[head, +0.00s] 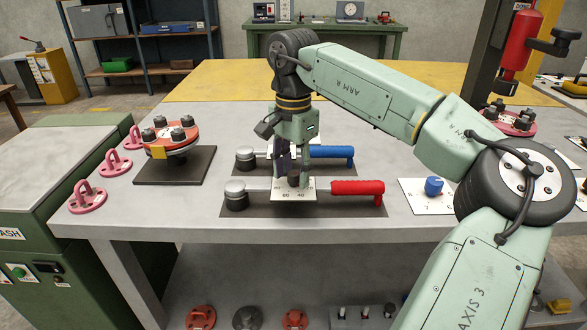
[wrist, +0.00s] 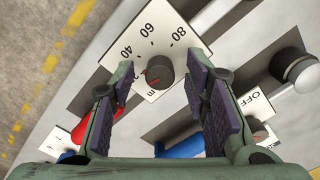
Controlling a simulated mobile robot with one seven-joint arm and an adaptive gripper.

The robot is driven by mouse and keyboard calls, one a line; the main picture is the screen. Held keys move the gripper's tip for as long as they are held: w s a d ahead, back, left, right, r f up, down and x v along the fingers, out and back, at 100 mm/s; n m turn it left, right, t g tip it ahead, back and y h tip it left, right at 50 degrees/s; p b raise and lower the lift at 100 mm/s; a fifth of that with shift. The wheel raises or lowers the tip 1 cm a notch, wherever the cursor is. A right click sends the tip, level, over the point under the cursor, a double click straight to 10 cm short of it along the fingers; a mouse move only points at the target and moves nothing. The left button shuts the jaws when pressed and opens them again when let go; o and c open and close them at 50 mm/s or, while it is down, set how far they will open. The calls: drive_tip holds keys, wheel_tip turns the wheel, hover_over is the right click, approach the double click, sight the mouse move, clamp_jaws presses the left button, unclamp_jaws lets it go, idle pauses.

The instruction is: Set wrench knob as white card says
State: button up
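The red-handled wrench (head: 357,187) lies on a dark mat near the table's front edge. Its white dial plate (wrist: 145,38) reads 40, 60, 80 and Nm in the wrist view. The round dark knob (wrist: 159,72) on it carries a red pointer mark on its left side; the exact setting is unclear. My gripper (wrist: 164,84) is open, pointing down, with one finger on each side of the knob; contact is not visible. A white card (head: 414,197) with a blue knob (head: 433,186) lies right of the wrench; its writing is too small to read.
A blue-handled wrench (head: 331,152) lies just behind; its plate (wrist: 252,104) reads OFF. A red flanged spool (head: 171,138) stands on a dark pad at left, beside pink brackets (head: 87,197).

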clamp_jaws()
idle(0.3)
drive_tip(key=shift+m, duration=0.4)
drive_tip(key=m, duration=0.3)
drive_tip(key=shift+m, duration=0.4)
drive_tip(key=m, duration=1)
drive_tip(key=shift+m, duration=0.4)
drive_tip(key=shift+m+b, duration=0.35)
drive_tip(key=shift+m, duration=1.85)
